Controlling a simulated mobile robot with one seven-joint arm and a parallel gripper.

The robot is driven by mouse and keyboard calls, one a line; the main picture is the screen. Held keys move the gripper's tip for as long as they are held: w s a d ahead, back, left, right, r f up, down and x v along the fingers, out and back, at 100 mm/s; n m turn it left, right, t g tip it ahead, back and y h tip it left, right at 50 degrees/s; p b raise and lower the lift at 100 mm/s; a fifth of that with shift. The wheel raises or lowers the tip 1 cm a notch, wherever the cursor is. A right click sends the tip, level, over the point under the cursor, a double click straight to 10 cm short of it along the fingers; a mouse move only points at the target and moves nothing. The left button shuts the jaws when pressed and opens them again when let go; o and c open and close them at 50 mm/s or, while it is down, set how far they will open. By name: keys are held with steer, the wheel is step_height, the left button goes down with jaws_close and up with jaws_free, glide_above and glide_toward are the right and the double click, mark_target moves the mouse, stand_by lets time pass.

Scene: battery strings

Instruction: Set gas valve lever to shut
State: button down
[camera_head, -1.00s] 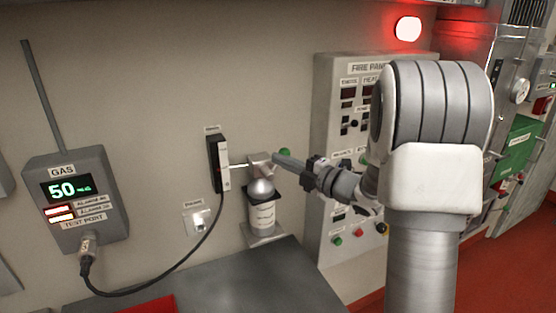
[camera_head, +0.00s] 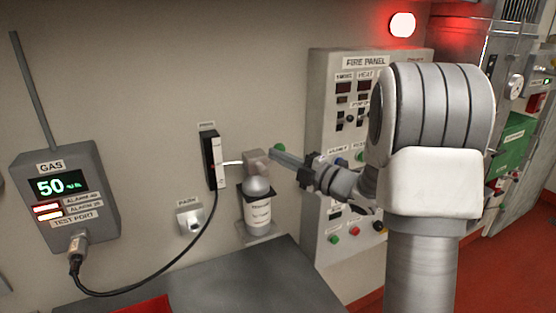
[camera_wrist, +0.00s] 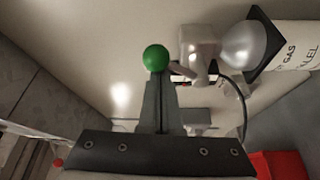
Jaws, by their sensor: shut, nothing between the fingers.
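The gas bottle (camera_head: 257,212) stands upright in a wall bracket with a grey valve block (camera_head: 257,161) on top. Its label shows partly in the wrist view, beside the valve block (camera_wrist: 198,52). The valve lever's green knob (camera_head: 278,149) is just right of the valve block; in the wrist view the knob (camera_wrist: 156,57) is right at my fingertips. A short part of the lever (camera_wrist: 182,70) runs toward the valve; the rest is hidden. My gripper (camera_head: 276,153) is shut and empty, its fingers (camera_wrist: 158,82) close to the knob. I cannot tell whether they touch it.
A black-and-white probe unit (camera_head: 213,162) is on the wall left of the valve. Its cable runs to the gas meter (camera_head: 68,200), which reads 50. The fire panel (camera_head: 332,130) stands right behind my wrist. A dark tabletop (camera_head: 245,280) lies below.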

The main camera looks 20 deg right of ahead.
steer(key=shift+d+f, duration=0.15)
steer(key=shift+w+d+f+m+t+h+b, duration=0.2)
steer(key=shift+d+f+m+t+b, duration=0.5)
steer(key=shift+m+b, duration=1.4)
steer(key=shift+d+f+m+t+h+b, duration=0.2)
steer(key=shift+f+m+t+h+b, duration=0.5)
steer(key=shift+m+b, duration=1.4)
steer(key=shift+w+d+f+m+t+y+b, duration=0.1)
steer(key=shift+d+f+m+t+b, duration=0.35)
steer(key=shift+m+t+b, duration=1.6)
steer(key=shift+n+g+b, duration=0.55)
steer(key=shift+g+b, duration=0.25)
steer(key=shift+g, duration=0.05)
steer(key=shift+r, duration=0.15)
